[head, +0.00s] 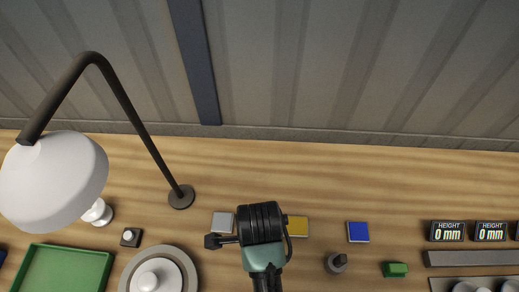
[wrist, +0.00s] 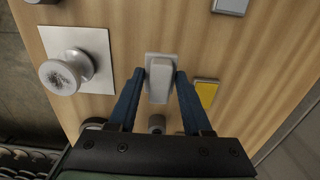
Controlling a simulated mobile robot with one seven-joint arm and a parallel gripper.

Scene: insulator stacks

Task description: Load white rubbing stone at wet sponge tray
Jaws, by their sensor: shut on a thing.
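The white rubbing stone (wrist: 160,84), a pale upright-looking block, sits between the two blue fingers of my gripper (wrist: 162,74) in the wrist view. The fingers are shut on it from both sides. A pale flat base (wrist: 149,58) shows just behind the stone; I cannot tell whether they touch. In the head view my gripper (head: 262,225) hides the stone and its own fingertips. It is between a grey tile (head: 222,222) and a yellow tile (head: 297,226). The yellow tile also shows right of the fingers in the wrist view (wrist: 206,93). I cannot tell which thing is the wet sponge tray.
A desk lamp (head: 55,180) and green tray (head: 65,270) are at the left, near a round turntable (head: 186,262). A blue tile (head: 358,232), green block (head: 396,269) and height displays (head: 447,231) are at the right. The wood toward the wall is clear.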

